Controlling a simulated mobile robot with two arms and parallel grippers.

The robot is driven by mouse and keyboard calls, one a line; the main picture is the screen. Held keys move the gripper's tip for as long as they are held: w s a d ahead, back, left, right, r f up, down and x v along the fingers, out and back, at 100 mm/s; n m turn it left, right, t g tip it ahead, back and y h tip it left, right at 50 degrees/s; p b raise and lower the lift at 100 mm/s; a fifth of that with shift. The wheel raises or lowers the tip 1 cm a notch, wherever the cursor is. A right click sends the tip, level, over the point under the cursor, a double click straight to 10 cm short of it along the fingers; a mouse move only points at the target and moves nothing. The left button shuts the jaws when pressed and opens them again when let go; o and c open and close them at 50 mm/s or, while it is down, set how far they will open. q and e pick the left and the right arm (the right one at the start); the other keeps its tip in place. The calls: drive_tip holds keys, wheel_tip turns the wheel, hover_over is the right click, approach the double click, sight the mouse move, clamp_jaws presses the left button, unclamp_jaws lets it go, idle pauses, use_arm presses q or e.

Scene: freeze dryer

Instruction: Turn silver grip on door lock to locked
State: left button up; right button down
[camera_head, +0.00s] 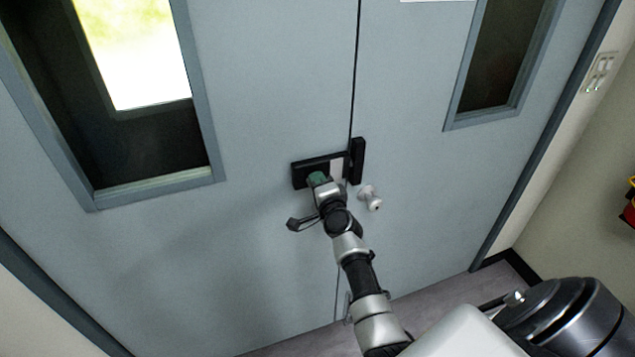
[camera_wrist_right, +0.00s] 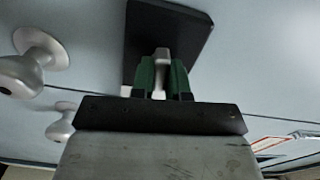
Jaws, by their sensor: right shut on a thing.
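The door lock is a black box (camera_head: 304,174) on the grey-blue double door, beside the seam between the leaves. A black keeper piece (camera_head: 357,160) sits just right of it on the other leaf. My right gripper (camera_head: 318,178) is at the lock's front, its green fingers covering part of it. In the right wrist view my right gripper (camera_wrist_right: 163,80) is shut on the silver grip (camera_wrist_right: 162,56), which stands out from the black lock plate (camera_wrist_right: 190,30). The grip is hidden in the head view. My left gripper is not in view.
A silver door knob (camera_head: 370,197) is close to the right of my right arm. It also shows in the right wrist view (camera_wrist_right: 30,68). Windows (camera_head: 150,170) are set in both leaves. A light switch (camera_head: 600,72) is on the right wall.

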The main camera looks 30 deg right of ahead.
idle(0.3)
drive_tip(key=c, duration=1.1)
unclamp_jaws()
drive_tip(key=b+v, duration=0.1)
drive_tip(key=v, duration=1)
drive_tip(key=shift+d+f, duration=0.1)
drive_tip(key=shift+w, duration=0.1)
